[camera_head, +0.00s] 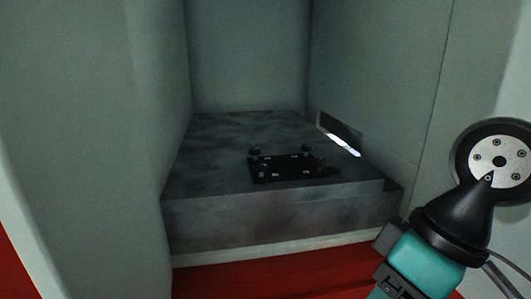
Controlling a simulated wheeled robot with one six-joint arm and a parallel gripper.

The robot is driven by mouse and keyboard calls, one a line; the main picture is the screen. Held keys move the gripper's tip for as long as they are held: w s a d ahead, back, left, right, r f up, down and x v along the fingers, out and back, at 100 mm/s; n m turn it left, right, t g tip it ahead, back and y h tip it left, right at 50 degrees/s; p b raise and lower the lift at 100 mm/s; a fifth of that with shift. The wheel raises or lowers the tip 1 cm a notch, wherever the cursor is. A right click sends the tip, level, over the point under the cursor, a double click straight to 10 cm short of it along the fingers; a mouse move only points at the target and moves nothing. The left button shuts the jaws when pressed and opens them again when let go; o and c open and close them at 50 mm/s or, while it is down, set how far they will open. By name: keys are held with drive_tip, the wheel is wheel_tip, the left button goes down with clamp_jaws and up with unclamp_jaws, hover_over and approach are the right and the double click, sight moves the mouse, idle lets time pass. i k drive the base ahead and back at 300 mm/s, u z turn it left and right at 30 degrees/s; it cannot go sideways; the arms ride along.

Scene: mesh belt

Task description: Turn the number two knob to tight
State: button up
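A black panel (283,168) lies on top of a grey stone-like block inside a recess. Several small dark knobs stand on it, among them one at the back left (255,152) and one at the back right (308,149). Small pale marks on the panel are too small to read, so I cannot tell which knob is number two or how any knob is set. My gripper is not in view; only part of my arm shows at the lower right, apart from the panel.
The grey block (240,215) fills the recess floor, with bare top around the panel. Pale walls (155,120) close in at the left, back and right. A slot (340,134) with a bright strip opens low in the right wall. Red floor (250,282) lies in front.

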sight(320, 163)
drive_tip(key=u, duration=0.25)
drive_tip(key=i, duration=0.95)
